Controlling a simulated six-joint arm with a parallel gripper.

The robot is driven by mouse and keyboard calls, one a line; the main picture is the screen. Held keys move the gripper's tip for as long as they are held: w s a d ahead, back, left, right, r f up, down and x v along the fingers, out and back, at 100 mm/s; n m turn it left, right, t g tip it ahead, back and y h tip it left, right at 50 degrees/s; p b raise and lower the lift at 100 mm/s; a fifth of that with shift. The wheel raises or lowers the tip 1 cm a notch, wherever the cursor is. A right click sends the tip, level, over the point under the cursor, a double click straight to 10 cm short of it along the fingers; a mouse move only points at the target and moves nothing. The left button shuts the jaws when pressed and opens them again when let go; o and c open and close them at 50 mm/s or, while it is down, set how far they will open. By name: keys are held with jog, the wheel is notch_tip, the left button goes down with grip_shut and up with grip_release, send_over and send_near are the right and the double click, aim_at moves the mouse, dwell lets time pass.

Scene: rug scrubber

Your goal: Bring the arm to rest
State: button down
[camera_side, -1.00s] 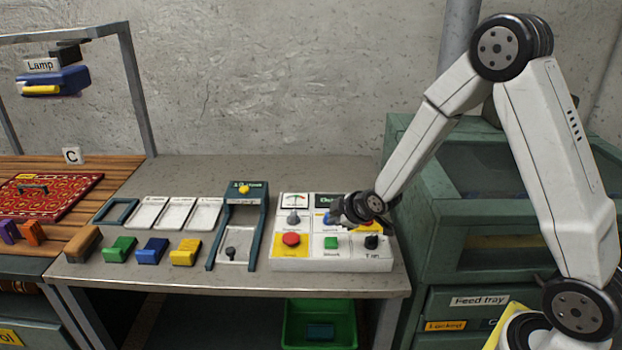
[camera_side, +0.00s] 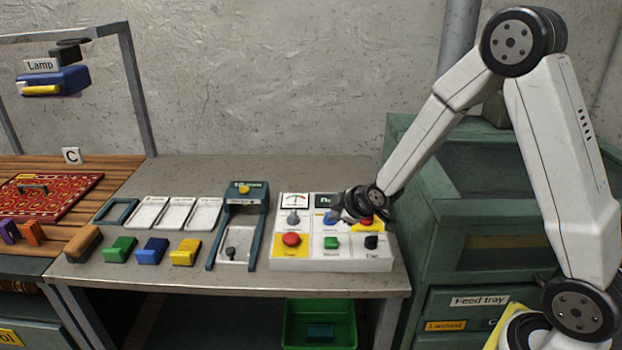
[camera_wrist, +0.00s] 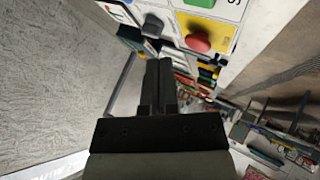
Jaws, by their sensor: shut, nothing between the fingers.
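My gripper (camera_side: 338,207) is at the back right part of the white control panel (camera_side: 330,266), close over its upper row of controls. Its fingers are together with nothing between them; they also show in the wrist view (camera_wrist: 158,75). It partly hides a blue control (camera_side: 321,218) on the panel. I cannot tell whether the fingertips touch it. A red button (camera_side: 291,239), a green button (camera_side: 331,242) and a black knob (camera_side: 371,242) are in the panel's front row. The red button (camera_wrist: 197,41) also shows in the wrist view.
A gauge stand (camera_side: 239,235) stands left of the panel. Several coloured blocks, such as a yellow one (camera_side: 186,252), and pale trays (camera_side: 175,212) lie further left. A red rug (camera_side: 62,197) lies on the wooden table. A green bin (camera_side: 345,335) is below. Open air is above the bench.

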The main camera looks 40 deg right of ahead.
jog(key=s+a+r+m+g, duration=0.1)
jog(key=s+a+m+g, duration=0.1)
jog(key=s, duration=0.7)
jog(key=s+a+r+m+g, duration=0.1)
jog(key=s+a+m+g, duration=0.2)
jog(key=s+m, duration=0.3)
jog(key=s+g, duration=0.1)
jog(key=s, duration=0.2)
jog(key=shift+s+a+r, duration=0.2)
jog(key=shift+s, duration=0.2)
dwell(0.6)
